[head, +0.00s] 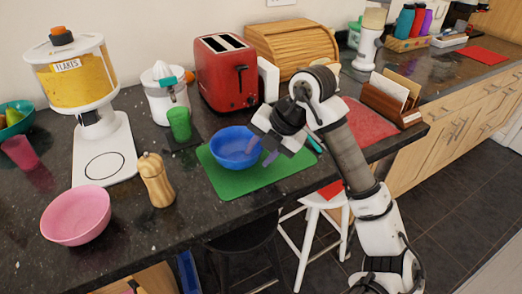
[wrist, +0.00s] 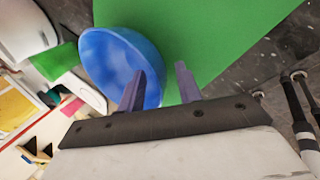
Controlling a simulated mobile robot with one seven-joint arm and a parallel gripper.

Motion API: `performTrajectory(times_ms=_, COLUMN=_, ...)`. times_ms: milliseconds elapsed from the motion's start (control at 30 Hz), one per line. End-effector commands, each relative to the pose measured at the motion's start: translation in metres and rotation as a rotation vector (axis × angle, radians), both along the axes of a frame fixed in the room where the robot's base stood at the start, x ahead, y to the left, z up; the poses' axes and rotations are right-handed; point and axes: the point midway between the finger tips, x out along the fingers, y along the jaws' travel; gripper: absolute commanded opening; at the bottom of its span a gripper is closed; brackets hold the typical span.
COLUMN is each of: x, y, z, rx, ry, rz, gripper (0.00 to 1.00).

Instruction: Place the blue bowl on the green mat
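The blue bowl (head: 229,147) sits upright on the green mat (head: 238,184), towards its far side. The mat lies flat on the dark counter near its front edge. My gripper (head: 263,151) is at the bowl's right rim, with its fingers pointing down towards the mat. In the wrist view, the bowl (wrist: 104,62) is at the upper left and the mat (wrist: 215,35) is behind it. The fingers of my gripper (wrist: 161,72) are apart. One finger overlaps the bowl and the other is outside its rim, with a gap between that finger and the bowl wall.
A green cup (head: 179,123) and a white juicer (head: 165,95) stand left of the mat. A red toaster (head: 226,75) is behind it. A wooden mill (head: 156,180) and a pink bowl (head: 77,216) are to the left. A letter holder (head: 391,104) stands to the right.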

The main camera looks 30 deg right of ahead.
Motion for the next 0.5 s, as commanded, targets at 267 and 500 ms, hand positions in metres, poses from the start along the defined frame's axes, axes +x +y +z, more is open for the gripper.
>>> performTrajectory(times_ms=267, x=-0.017, y=-0.015, z=0.042, rx=-0.005, ry=-0.002, rz=-0.004, gripper=0.35)
performTrajectory(times_ms=500, x=-0.034, y=-0.029, z=0.085, rx=-0.002, ry=-0.001, rz=-0.002, gripper=0.35)
